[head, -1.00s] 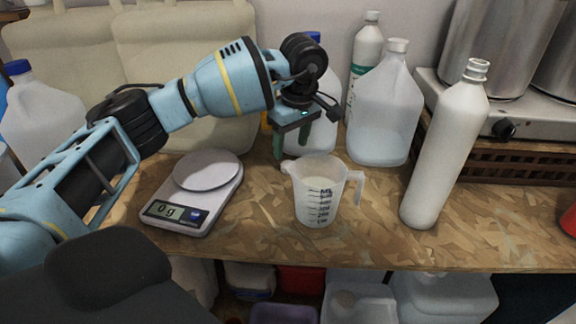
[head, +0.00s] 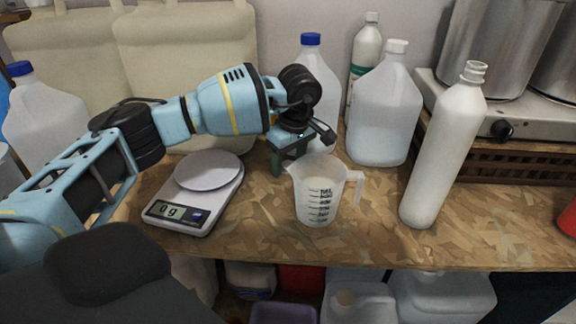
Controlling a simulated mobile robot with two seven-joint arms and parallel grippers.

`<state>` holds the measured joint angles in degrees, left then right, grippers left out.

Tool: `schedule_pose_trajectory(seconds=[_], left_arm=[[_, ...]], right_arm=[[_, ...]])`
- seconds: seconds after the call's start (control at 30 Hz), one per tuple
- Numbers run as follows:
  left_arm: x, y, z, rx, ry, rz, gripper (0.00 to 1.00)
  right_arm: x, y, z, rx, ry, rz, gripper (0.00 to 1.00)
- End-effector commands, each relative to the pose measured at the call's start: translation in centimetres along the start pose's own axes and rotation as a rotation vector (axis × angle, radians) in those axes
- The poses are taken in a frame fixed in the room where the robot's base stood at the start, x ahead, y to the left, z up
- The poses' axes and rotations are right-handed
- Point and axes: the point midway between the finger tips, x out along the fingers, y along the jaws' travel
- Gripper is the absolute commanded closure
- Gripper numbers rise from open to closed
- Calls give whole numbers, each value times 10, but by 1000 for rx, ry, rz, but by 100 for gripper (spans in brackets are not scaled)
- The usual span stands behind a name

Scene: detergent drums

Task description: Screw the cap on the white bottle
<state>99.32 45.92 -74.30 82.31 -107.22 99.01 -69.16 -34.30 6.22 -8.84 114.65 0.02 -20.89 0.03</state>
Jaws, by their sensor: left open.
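A tall white bottle (head: 443,150) stands on the right of the wooden worktop, looking tilted in the picture. Its ringed neck (head: 474,71) appears to have no cap on it. I cannot make out a loose cap. My left gripper (head: 290,162) is open and points down, well to the left of the bottle, just behind the measuring jug (head: 318,195). The jug hides part of its fingertips, and nothing shows between the fingers. My right gripper is not in view.
A scale (head: 193,192) reading 0 g lies left of the jug. A blue-capped jug (head: 318,75), a white-capped jug (head: 384,115) and a labelled bottle (head: 366,50) stand behind. A hotplate (head: 520,118) with steel pots is at right. The front worktop between jug and white bottle is clear.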

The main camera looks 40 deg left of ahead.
Motion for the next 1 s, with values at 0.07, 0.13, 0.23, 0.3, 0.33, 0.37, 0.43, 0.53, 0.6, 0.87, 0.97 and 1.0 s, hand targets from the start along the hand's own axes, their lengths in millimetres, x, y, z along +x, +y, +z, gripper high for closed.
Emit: schedule_pose_trajectory(seconds=[0.07,0.13,0.23,0.3,0.33,0.37,0.43,0.53,0.6,0.87,0.97,1.0], left_arm=[[0,0,0,0,0,0,43],[0,0,0,0,0,-1,43],[0,0,0,0,0,-1,53],[0,0,0,0,0,-1,63],[0,0,0,0,0,-1,67],[0,0,0,0,0,-1,70],[0,0,0,0,0,-1,80],[0,0,0,0,0,-1,90],[0,0,0,0,0,-1,91],[-2,0,0,0,0,0,91],[-6,0,-1,0,0,0,91],[-8,0,-1,0,0,0,91]], right_arm=[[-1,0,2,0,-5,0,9],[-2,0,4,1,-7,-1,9],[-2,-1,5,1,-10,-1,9],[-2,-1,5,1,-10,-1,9],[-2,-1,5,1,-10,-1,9],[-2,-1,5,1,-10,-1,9],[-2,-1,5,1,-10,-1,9],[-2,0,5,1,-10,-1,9],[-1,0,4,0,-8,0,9],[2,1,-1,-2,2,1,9],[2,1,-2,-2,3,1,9],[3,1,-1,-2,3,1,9]])
